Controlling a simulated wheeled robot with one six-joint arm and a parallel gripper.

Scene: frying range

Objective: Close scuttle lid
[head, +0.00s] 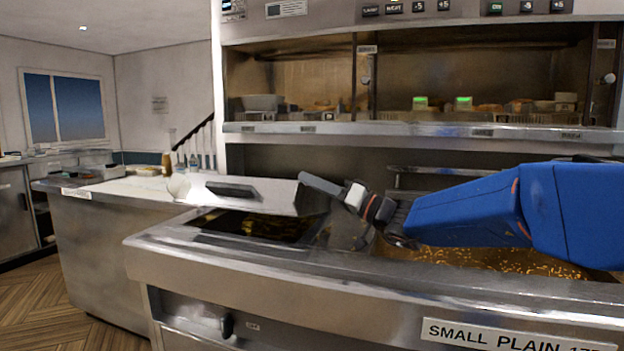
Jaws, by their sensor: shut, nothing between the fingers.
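The scuttle (205,237) is a dark, rectangular opening in the steel range top, with some yellowish bits inside. Its metal lid (285,200) appears raised and tilted above the opening, so the scuttle stands open. My gripper (305,180) is shut and empty at the lid's upper right edge. It overlaps the lid in the picture; I cannot tell whether they touch. My blue arm reaches in from the right.
A pan of oil with golden bits (480,260) lies right of the scuttle, below my arm. A heated cabinet (300,127) spans the back above.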

